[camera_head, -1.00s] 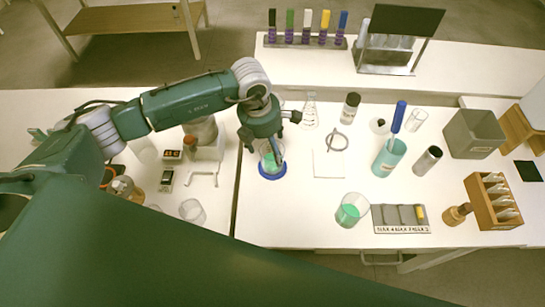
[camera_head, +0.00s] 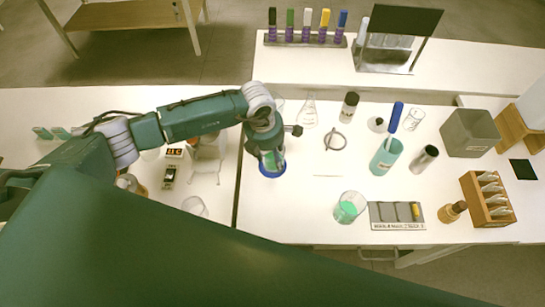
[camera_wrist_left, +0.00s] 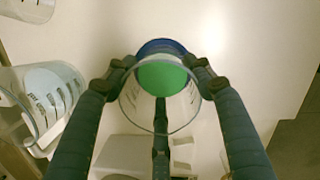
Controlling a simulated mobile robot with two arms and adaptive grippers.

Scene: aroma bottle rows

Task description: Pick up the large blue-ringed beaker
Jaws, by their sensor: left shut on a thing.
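The large blue-ringed beaker (camera_head: 272,174) is at the left part of the right-hand table, with its blue base ring showing below my left gripper (camera_head: 268,156). In the left wrist view the clear beaker (camera_wrist_left: 161,80) holds green liquid, with the blue ring at its far end. My left gripper (camera_wrist_left: 160,72) is shut on it, one finger on each side. The gripper hides much of the beaker in the head view. I cannot tell whether its base touches the table. My right gripper is not in view.
Another beaker with green liquid (camera_head: 349,207) stands nearer the front, beside a grey tray (camera_head: 384,226). A conical flask (camera_head: 308,112) and a dark-capped bottle (camera_head: 349,106) stand behind. A teal cup (camera_head: 386,158) and a wooden rack (camera_head: 477,205) are to the right.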

